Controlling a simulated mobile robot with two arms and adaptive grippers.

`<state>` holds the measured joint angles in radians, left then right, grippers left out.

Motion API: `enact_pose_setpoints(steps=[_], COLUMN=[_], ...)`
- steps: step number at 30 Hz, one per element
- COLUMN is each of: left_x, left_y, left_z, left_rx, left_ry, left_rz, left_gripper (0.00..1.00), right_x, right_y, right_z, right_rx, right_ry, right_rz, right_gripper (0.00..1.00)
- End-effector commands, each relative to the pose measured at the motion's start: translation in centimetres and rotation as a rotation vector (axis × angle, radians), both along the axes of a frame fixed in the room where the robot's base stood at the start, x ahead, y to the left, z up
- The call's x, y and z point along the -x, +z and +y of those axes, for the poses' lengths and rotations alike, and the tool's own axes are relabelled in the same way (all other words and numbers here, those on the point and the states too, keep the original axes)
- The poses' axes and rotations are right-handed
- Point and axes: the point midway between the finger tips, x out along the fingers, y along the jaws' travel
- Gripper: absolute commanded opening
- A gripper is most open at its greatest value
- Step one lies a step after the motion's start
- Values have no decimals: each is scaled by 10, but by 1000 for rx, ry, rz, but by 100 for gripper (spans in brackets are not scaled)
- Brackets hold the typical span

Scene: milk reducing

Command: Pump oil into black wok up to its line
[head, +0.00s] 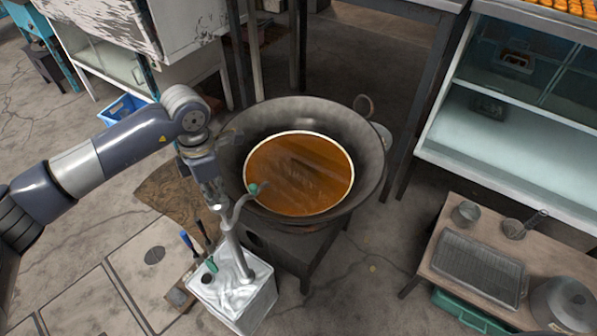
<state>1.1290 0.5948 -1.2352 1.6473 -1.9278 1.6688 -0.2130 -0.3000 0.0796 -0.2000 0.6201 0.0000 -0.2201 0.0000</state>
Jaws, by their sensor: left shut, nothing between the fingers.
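The black wok (365,150) sits on a dark stand. Orange-brown oil (300,175) fills its middle, bordered by a pale ring line (318,134); the oil surface appears to reach that ring around most of its edge. A white oil container (232,295) stands on the floor in front, with a grey metal pump (236,255) rising from it. The pump's curved spout ends in a green tip (254,189) over the wok's near left side. My left gripper (217,204) is shut and empty, pointing down at the pump's top; whether it touches is unclear. My right gripper is out of view.
A low wooden table (440,235) at the lower right holds a wire-rack tray (480,268), small metal cups and a lidded pot (562,305). A glass-shelved cabinet (510,160) stands at right. A blue crate (122,108) is at left. Bare floor shows right of the stand.

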Motion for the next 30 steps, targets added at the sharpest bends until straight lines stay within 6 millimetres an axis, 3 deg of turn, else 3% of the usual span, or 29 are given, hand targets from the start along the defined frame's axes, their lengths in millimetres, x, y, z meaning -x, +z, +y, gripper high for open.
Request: enact_pose_setpoints(steps=[19, 30], left_x=[1, 1], left_y=[-44, -67], left_z=[0, 1], left_rx=[-2, -4], left_ry=[0, 0], left_rz=[3, 5], left_gripper=[0, 0], right_x=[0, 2], right_y=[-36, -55], right_z=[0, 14], right_rx=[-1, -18], right_ry=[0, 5], right_rz=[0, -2], right_gripper=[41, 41])
